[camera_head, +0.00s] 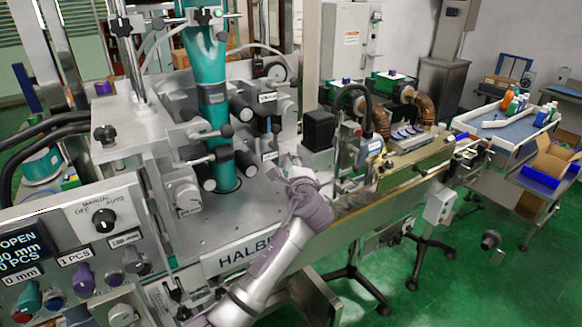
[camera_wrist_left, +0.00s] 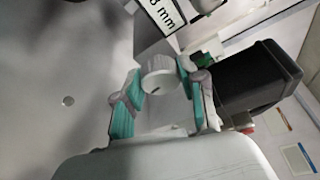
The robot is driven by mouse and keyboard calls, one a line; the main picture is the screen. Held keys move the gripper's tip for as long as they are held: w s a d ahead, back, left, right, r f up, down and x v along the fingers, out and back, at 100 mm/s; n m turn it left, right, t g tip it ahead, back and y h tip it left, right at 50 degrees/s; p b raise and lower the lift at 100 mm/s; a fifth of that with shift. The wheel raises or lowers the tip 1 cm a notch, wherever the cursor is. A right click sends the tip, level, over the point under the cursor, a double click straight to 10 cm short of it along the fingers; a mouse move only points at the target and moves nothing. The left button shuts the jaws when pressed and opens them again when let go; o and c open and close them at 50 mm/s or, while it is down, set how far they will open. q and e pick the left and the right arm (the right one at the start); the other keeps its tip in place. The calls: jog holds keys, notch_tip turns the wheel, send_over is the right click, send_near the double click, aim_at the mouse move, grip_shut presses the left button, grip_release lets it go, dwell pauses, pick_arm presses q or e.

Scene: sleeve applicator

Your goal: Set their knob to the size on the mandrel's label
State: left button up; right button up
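A round pale knob (camera_wrist_left: 160,80) with a small dark mark on its rim shows in the left wrist view. My left gripper (camera_wrist_left: 160,73) has its two teal-padded fingertips on either side of this knob; whether they press on it is unclear. Small white labels (camera_head: 270,156) there are too small to read. My right gripper is not in view.
The control panel (camera_head: 70,235) at left has a screen (camera_head: 22,252) showing "OPEN" and several knobs. A black box (camera_wrist_left: 262,75) stands close to the right of my left gripper. A conveyor (camera_head: 415,160) runs right, with a cart (camera_head: 510,125) beyond.

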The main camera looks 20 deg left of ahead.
pick_arm(q)
jog(key=o, duration=0.3)
jog(key=v, duration=1.2)
